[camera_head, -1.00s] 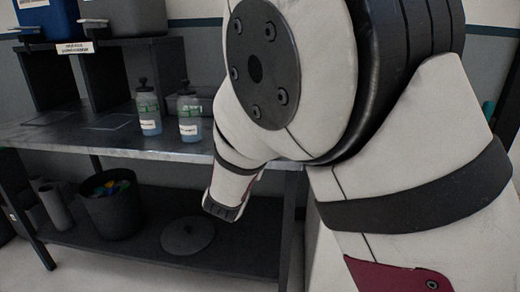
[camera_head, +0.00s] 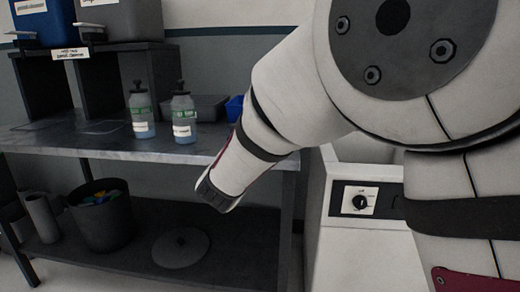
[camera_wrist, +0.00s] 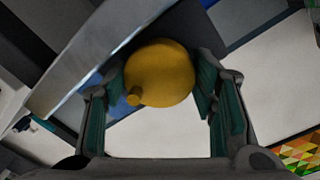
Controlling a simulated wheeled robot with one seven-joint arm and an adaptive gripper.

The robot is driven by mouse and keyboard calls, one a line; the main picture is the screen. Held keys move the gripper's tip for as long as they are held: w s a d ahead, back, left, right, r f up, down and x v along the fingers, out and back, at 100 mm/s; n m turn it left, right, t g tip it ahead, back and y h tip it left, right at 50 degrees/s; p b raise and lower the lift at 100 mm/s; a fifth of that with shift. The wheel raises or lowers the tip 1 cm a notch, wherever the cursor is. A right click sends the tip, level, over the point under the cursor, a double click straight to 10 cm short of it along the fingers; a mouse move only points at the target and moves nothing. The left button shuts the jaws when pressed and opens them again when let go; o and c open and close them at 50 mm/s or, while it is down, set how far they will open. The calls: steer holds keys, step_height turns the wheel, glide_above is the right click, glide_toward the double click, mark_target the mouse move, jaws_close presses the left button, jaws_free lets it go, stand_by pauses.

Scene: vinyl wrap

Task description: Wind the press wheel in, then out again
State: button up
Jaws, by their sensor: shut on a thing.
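In the wrist view a yellow rounded wheel (camera_wrist: 163,68) sits between the two green-padded fingers of my gripper (camera_wrist: 165,85). My gripper is shut on the wheel, with one finger on each side. The head view does not show the wheel or my gripper; my arm covers much of its right half.
A metal-topped bench (camera_head: 60,138) at the left carries two bottles (camera_head: 142,112). On its lower shelf are a dark bin (camera_head: 103,222) and a round lid (camera_head: 181,248).

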stand_by(0.3)
steer(key=o, duration=1.1)
steer(key=shift+o, duration=0.2)
